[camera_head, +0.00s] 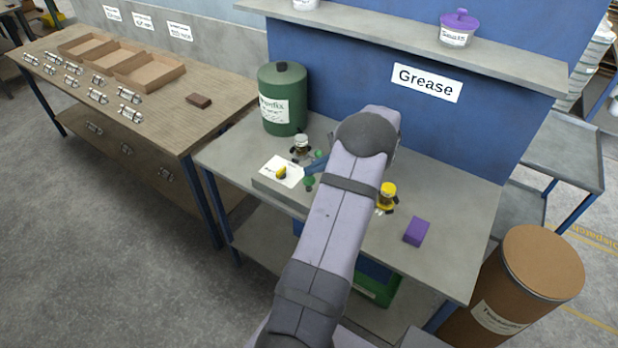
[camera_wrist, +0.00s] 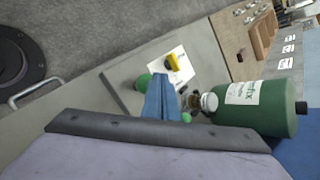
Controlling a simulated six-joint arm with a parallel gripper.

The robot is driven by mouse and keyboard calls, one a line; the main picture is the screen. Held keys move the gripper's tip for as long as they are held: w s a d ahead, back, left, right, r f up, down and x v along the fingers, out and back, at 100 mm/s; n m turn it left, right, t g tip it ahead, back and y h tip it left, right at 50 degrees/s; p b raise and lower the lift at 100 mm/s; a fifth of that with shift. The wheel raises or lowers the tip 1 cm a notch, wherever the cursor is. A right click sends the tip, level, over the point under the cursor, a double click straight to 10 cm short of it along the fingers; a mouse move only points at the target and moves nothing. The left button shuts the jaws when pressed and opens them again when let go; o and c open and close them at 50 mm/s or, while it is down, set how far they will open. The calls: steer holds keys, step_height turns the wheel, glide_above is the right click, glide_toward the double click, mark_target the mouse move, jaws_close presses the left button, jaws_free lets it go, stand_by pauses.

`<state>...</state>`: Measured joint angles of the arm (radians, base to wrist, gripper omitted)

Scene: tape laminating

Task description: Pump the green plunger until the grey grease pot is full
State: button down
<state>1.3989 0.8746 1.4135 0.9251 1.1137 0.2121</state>
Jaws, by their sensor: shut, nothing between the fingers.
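A low grey box (camera_head: 290,191) on the bench bears a white card (camera_head: 278,168) with a yellow knob (camera_head: 282,173). A green knob (camera_head: 310,183), perhaps the plunger, stands at the box's near right edge and shows in the wrist view (camera_wrist: 143,82). A second green piece (camera_head: 319,155) is farther back. A small pot with a pale top (camera_head: 301,141), perhaps the grey grease pot, stands behind the box; it also shows in the wrist view (camera_wrist: 209,102). Its fill level cannot be seen. My gripper (camera_head: 308,170), with blue fingers (camera_wrist: 160,90), is shut and empty between the green pieces.
A large green canister (camera_head: 282,112) stands at the bench's back left. To the right are a yellow-topped pot (camera_head: 388,192) and a purple block (camera_head: 417,231). A shelf (camera_head: 400,40) runs above the back. The right part of the bench (camera_head: 460,220) is clear.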

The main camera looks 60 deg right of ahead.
mark_target(313, 179)
steer(key=shift+r+p, duration=1.75)
steer(key=shift+r, duration=0.8)
steer(key=s+a+f+n+g, duration=0.2)
steer(key=s+a+f+g, duration=0.15)
steer(key=s+f, duration=0.45)
steer(key=s+a+f+n+g+y, duration=0.25)
steer(key=s+a+n, duration=0.2)
steer(key=a, duration=0.65)
steer(key=w+a+r+n+g+h, duration=0.1)
steer(key=w+a+r+n, duration=0.1)
steer(key=a+n, duration=0.4)
steer(key=w+a+r+n+g+h, duration=0.1)
steer(key=a+r+n, duration=0.4)
steer(key=a, duration=1)
steer(key=w+a+r+n+g+h, duration=0.1)
steer(key=w+a+r+n+h, duration=0.1)
steer(key=w+a+r+n, duration=0.2)
steer(key=w+a+n, duration=0.1)
steer(key=a+n, duration=0.2)
steer(key=a, duration=0.3)
steer(key=shift+w+a+r, duration=0.15)
steer(key=shift+r, duration=0.1)
